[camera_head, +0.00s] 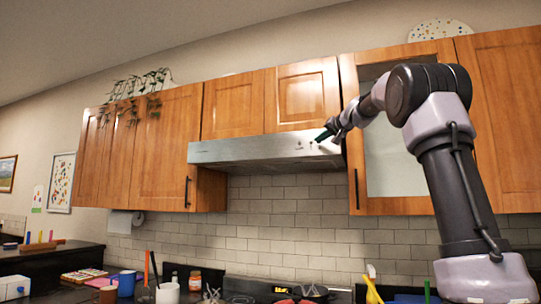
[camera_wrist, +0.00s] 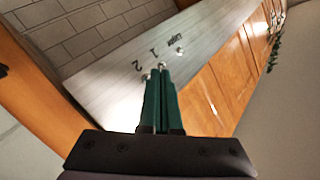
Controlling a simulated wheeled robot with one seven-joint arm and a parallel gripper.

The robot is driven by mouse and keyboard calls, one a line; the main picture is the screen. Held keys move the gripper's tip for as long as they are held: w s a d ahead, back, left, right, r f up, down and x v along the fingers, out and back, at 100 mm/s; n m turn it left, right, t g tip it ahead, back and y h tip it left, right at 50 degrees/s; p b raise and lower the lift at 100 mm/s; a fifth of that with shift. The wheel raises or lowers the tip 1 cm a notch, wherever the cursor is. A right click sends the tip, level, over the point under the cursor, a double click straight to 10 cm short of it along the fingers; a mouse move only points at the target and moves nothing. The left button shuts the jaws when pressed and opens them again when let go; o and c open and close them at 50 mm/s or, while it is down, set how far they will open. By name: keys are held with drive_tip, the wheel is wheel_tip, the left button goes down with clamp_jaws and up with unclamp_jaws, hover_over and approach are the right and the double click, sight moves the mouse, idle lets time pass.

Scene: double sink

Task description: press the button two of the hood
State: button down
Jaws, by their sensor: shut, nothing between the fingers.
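The range hood (camera_head: 240,150) is a steel unit under the wooden cabinets in the head view. In the wrist view its front panel (camera_wrist: 110,80) carries the printed marks "1" and "2" and a small word, with small round buttons beside them. The button by the "2" (camera_wrist: 146,77) shows just left of my fingertips. My gripper (camera_wrist: 162,68) is shut and empty, its green fingers pointing at the panel and partly covering the buttons near "1". In the head view my gripper (camera_head: 322,136) is at the hood's right end. I cannot tell whether the tips touch the panel.
Wooden cabinets (camera_head: 300,95) run above and beside the hood. A glass-door cabinet (camera_head: 385,150) stands right of it, close behind my arm. Below are a tiled wall (camera_head: 270,215) and a counter with cups, a jar (camera_head: 195,281) and utensils. The space under the hood is open.

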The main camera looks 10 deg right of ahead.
drive_tip(key=s+a, duration=0.2)
drive_tip(key=s, duration=0.3)
drive_tip(key=shift+s+a, duration=0.2)
drive_tip(key=shift+a, duration=0.15)
idle(0.4)
drive_tip(key=s+a+f+g+h, duration=0.2)
drive_tip(key=s+f+g, duration=0.6)
drive_tip(key=s+f, duration=2.8)
drive_tip(key=shift+s+a+m+g+h, duration=0.35)
drive_tip(key=shift+s+h, duration=0.35)
drive_tip(key=shift+s, duration=0.35)
